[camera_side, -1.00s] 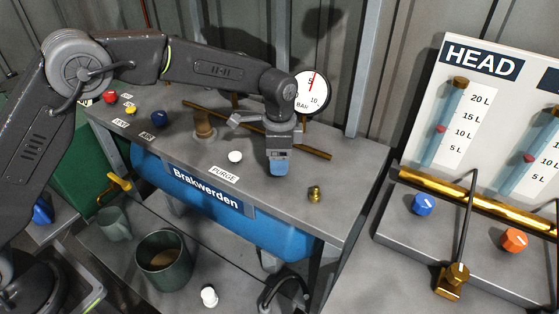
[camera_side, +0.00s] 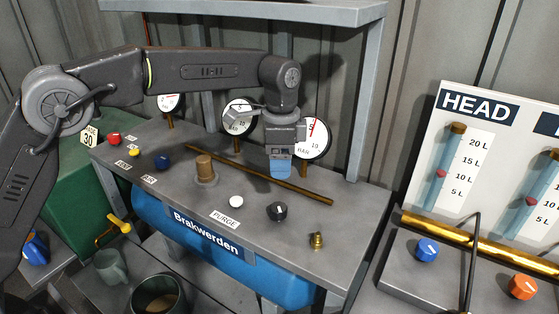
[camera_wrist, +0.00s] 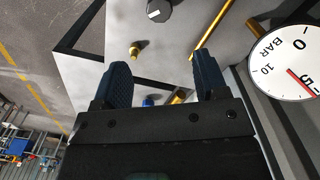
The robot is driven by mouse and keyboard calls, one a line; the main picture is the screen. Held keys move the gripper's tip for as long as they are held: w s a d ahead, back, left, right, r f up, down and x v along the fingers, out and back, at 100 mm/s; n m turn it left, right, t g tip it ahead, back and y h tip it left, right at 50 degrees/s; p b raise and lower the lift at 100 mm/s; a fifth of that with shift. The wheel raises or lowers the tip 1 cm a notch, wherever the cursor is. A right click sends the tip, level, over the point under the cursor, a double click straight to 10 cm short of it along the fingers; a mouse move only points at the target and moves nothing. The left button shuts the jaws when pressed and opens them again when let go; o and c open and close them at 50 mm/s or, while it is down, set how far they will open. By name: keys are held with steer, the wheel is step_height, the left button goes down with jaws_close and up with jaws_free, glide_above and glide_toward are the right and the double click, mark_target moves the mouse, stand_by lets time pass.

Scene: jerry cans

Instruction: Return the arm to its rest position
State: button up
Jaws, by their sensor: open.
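My gripper (camera_side: 280,172) hangs above the grey bench top, with its blue fingers pointing down. In the wrist view my gripper (camera_wrist: 162,75) shows two dark blue fingers spread apart with nothing held between them. A dark round knob (camera_side: 277,211) with a light mark stands on the bench below the gripper, apart from it. It also shows near the top of the wrist view (camera_wrist: 159,9). A small brass fitting (camera_side: 316,240) sits near the bench's front right; it also shows in the wrist view (camera_wrist: 135,50).
Pressure gauges (camera_side: 313,139) stand behind the gripper, close to it in the picture. A brass pipe (camera_side: 250,178) runs along the bench. A white button (camera_side: 236,201) sits near the PURGE label. The HEAD panel (camera_side: 480,165) stands at the right. Green cups (camera_side: 111,266) are below.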

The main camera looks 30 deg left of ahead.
steer(key=s+a+r+n+t, duration=0.1)
steer(key=s+a+r+n, duration=0.2)
steer(key=s+a+r, duration=0.3)
steer(key=s+a+r+n+t, duration=0.2)
steer(key=s+a+r+n, duration=0.15)
steer(key=s, duration=0.35)
steer(key=s+a+f+n+t, duration=0.1)
steer(key=s+a+f+n, duration=0.1)
steer(key=s, duration=0.6)
steer(key=s+a+f+n+t, duration=0.1)
steer(key=s+a+f+n, duration=0.2)
steer(key=s, duration=0.6)
steer(key=shift+a+f+t, duration=0.15)
steer(key=shift+a+t, duration=0.15)
steer(key=shift+a, duration=0.25)
steer(key=shift+w+n, duration=0.1)
steer(key=shift+n, duration=0.15)
stand_by(2.2)
